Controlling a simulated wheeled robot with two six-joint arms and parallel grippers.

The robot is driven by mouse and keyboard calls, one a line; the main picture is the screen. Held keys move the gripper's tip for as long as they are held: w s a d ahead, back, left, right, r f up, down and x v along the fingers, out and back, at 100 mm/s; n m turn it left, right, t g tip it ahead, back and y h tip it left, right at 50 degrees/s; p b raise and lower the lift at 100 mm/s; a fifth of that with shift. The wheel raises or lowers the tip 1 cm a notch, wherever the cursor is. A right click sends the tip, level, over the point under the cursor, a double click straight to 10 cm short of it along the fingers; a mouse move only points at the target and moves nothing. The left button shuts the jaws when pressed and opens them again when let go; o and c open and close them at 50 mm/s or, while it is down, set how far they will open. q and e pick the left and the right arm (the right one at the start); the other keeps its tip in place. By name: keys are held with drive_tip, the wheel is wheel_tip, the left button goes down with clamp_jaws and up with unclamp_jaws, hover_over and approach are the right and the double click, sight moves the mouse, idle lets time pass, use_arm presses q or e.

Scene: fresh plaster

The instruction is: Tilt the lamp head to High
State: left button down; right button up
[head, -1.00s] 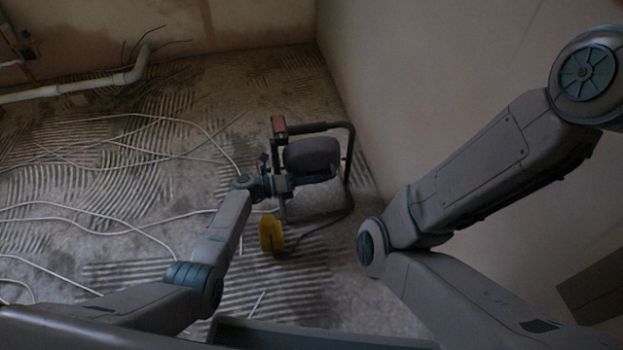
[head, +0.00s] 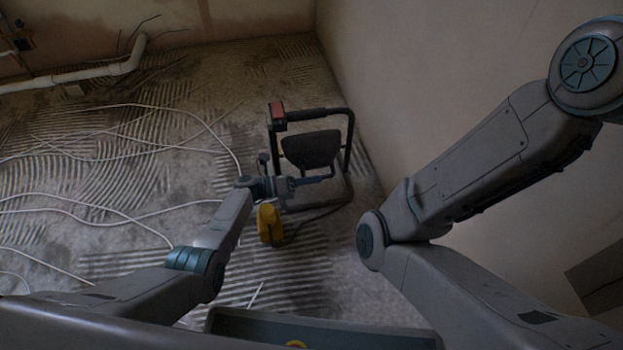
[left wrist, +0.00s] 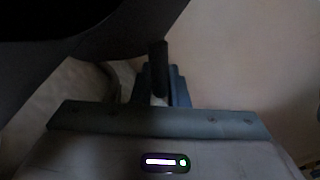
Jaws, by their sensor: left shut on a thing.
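The lamp stands on the floor near the wall, with a black tubular frame (head: 350,165) and a dark lamp head (head: 311,149) hung inside it. A red-ended box (head: 277,113) sits at the frame's upper left corner. My left gripper (head: 322,180) is just below the lamp head. In the left wrist view its fingers (left wrist: 160,90) are shut on a short dark handle (left wrist: 158,66), with the dark lamp head (left wrist: 90,30) filling the upper left. Any tilt marks are too small to read. My right arm shows at the right, its gripper out of view.
A yellow object (head: 269,223) stands on the floor just left of the lamp, by a dark cable. Pale cables (head: 110,210) lie loose across the ridged floor at left. The wall (head: 420,90) is close on the lamp's right. A white pipe (head: 80,80) runs along the back.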

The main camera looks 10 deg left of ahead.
use_arm(q)
drive_tip(key=shift+w+f, duration=0.1)
drive_tip(key=shift+w, duration=0.05)
idle(0.3)
drive_tip(key=c, duration=1.5)
unclamp_jaws()
drive_tip(key=shift+o, duration=0.2)
drive_tip(key=p+v, duration=0.3)
drive_tip(key=v, duration=0.8)
drive_tip(key=shift+c, duration=0.4)
